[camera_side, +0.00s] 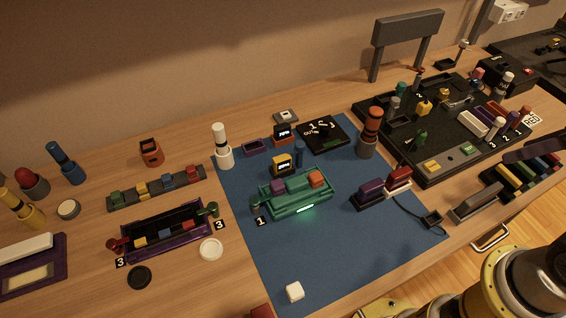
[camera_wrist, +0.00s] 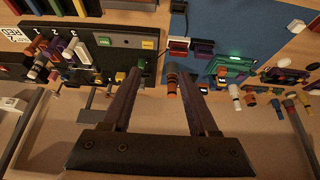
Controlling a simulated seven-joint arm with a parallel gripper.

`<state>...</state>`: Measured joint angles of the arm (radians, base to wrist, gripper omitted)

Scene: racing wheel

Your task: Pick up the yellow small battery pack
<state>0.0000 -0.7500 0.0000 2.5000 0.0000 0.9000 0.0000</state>
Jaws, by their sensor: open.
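A small yellow block with a dark, marked face (camera_side: 282,163), which looks like the yellow battery pack, stands on the blue mat (camera_side: 350,250) just behind the green tray (camera_side: 325,195). A similar orange block (camera_side: 283,134) stands farther back. My gripper (camera_wrist: 153,75) is open and empty in the wrist view, its two dark fingers wide apart. In the wrist view the green tray (camera_wrist: 232,68) is to the right of the fingers; I cannot clearly make out the yellow pack there.
A black board (camera_side: 400,160) crowded with small parts lies at the right. A purple tray (camera_side: 170,245) with colored blocks is at the left. Upright cylinders, including a white one (camera_side: 222,150) and an orange-topped one (camera_side: 370,130), flank the mat. The mat's front is mostly clear.

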